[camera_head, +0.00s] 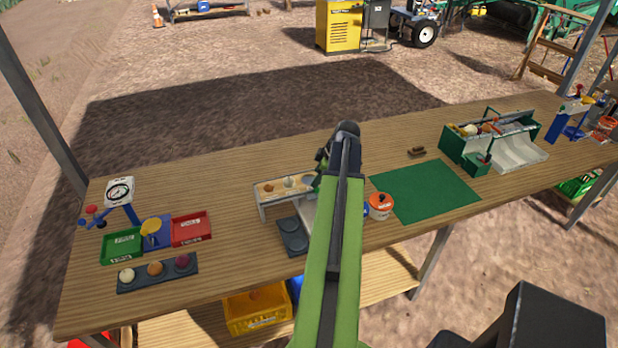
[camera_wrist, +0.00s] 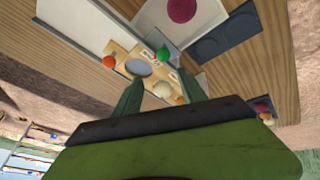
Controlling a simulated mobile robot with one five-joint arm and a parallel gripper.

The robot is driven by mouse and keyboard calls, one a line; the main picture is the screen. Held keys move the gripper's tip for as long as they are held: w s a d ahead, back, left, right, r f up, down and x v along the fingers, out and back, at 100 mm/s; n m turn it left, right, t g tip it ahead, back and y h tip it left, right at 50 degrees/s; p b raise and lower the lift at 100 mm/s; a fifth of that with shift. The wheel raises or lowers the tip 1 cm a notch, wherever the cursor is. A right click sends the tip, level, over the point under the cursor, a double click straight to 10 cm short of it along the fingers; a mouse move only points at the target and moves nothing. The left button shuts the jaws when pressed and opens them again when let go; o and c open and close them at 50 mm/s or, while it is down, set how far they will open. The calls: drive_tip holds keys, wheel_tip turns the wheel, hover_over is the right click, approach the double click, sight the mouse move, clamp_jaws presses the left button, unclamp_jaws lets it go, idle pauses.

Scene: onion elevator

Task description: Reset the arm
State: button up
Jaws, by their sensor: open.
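My green arm reaches up the middle of the head view, over the wooden table. My gripper (camera_head: 322,160) is mostly hidden behind the arm there. In the wrist view my gripper (camera_wrist: 160,84) is open, its two green fingers apart. A small raised wooden rack (camera_head: 284,182) stands beside the arm with small round items on top. The wrist view shows a cream ball (camera_wrist: 163,90) and a green ball (camera_wrist: 162,54) near the space between the fingers. I cannot tell how far they are from the fingers, and no item is visibly gripped.
A dark plate with round recesses (camera_head: 291,236) lies in front of the rack. Green (camera_head: 121,247) and red (camera_head: 191,229) trays and a dark holder with onions (camera_head: 157,273) are at left. A green mat (camera_head: 425,190) is bare at right. An open green toolbox (camera_head: 490,135) stands beyond it.

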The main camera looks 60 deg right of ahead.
idle(0.4)
drive_tip(key=w+a+n, duration=0.1)
drive_tip(key=w+a, duration=0.3)
drive_tip(key=w, duration=0.1)
drive_tip(key=w+a+n+y, duration=0.1)
drive_tip(key=w+a, duration=0.4)
drive_tip(key=w+a+n, duration=0.1)
drive_tip(key=w+a, duration=0.3)
drive_tip(key=w, duration=0.1)
drive_tip(key=shift+a+f, duration=0.1)
drive_tip(key=shift+a, duration=0.2)
drive_tip(key=w+a+f+n+g+y, duration=0.15)
drive_tip(key=w+a, duration=0.35)
drive_tip(key=a, duration=1.1)
drive_tip(key=w+a+n+g, duration=0.1)
drive_tip(key=w+a+n, duration=0.25)
drive_tip(key=a, duration=1.25)
drive_tip(key=s+a+m+g+h, duration=0.2)
drive_tip(key=s+a+m, duration=0.5)
drive_tip(key=a+m, duration=0.5)
drive_tip(key=shift+s+f, duration=0.3)
drive_tip(key=shift+g, duration=0.25)
